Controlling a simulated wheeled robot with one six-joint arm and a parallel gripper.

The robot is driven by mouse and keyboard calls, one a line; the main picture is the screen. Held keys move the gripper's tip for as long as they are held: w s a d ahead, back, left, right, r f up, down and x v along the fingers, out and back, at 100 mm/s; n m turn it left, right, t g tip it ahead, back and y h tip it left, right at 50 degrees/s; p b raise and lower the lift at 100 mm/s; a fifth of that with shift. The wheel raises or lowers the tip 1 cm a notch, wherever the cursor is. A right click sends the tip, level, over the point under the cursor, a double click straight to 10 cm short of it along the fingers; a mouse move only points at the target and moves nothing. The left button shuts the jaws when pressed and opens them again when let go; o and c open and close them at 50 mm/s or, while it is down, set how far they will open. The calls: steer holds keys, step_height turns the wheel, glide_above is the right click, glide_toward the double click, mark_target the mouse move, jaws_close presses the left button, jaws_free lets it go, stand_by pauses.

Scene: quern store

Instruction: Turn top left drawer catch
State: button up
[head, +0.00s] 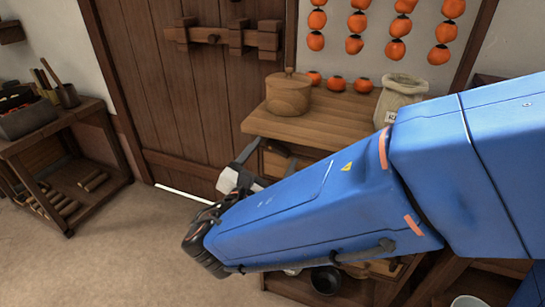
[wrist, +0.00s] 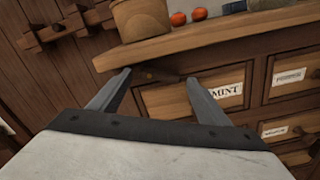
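The top left drawer (wrist: 166,99) sits under the countertop, with a white label reading MINT, partly behind my right finger in the wrist view. Its catch (wrist: 153,75) looks like a small dark wooden piece at the drawer's top edge, just below the countertop. In the wrist view my gripper (wrist: 159,77) is open and empty, with the catch seen between its two fingers; the exact gap to it is unclear. In the head view the gripper (head: 243,163) is at the cabinet's left front corner, and my arm hides most of the drawer fronts.
The wooden countertop (head: 300,127) overhangs the drawers. A lidded wooden pot (head: 288,93), several persimmons and a sack (head: 398,97) stand on it. More labelled drawers (wrist: 292,76) lie to the right. A plank door (head: 165,80) is behind, and a shelf table (head: 55,135) stands left.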

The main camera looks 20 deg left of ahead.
steer(key=s+a, duration=0.1)
steer(key=s, duration=1.6)
steer(key=shift+s+a, duration=0.2)
steer(key=shift+c, duration=0.3)
